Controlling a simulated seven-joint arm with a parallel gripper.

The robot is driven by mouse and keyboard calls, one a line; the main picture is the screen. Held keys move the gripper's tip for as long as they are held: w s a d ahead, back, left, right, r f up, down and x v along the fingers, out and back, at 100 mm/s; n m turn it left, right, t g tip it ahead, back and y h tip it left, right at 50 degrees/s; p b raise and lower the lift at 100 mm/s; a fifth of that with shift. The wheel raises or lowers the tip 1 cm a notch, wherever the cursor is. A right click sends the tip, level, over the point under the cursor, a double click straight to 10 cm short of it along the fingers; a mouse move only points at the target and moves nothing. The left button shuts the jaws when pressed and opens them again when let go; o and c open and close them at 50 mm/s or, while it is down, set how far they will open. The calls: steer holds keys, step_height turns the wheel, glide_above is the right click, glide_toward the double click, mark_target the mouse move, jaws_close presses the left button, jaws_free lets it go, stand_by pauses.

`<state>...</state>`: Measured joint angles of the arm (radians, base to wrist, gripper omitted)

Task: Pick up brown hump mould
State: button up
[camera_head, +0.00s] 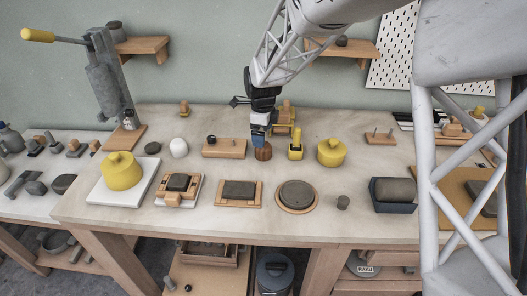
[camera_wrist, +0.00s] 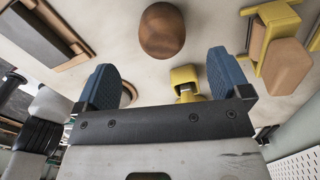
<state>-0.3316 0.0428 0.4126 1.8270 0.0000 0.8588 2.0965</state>
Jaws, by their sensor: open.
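The brown hump mould (camera_head: 264,153) is a small rounded wooden dome on the worktop, near the middle of the table in the head view. In the wrist view the brown dome (camera_wrist: 162,32) shows whole at the top centre, beyond the fingertips. My gripper (camera_head: 259,141) hangs just above and slightly left of the dome and partly hides it in the head view. In the wrist view my gripper's two blue fingers (camera_wrist: 165,78) are apart, with no object held between them. I cannot tell the exact height gap to the dome.
A yellow tool (camera_head: 295,147) stands close to the right of the dome, with a yellow lidded pot (camera_head: 331,152) beyond it. A wooden block (camera_head: 224,148) lies to the left. A round grey disc (camera_head: 297,195) and a framed slab (camera_head: 239,191) lie in front.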

steer(key=shift+f, duration=1.1)
steer(key=shift+f, duration=0.1)
steer(key=shift+w+d+f, duration=0.1)
steer(key=shift+d+f, duration=0.05)
steer(key=shift+f, duration=2.35)
steer(key=shift+c, duration=0.3)
steer(key=c, duration=0.9)
steer(key=shift+r, duration=0.15)
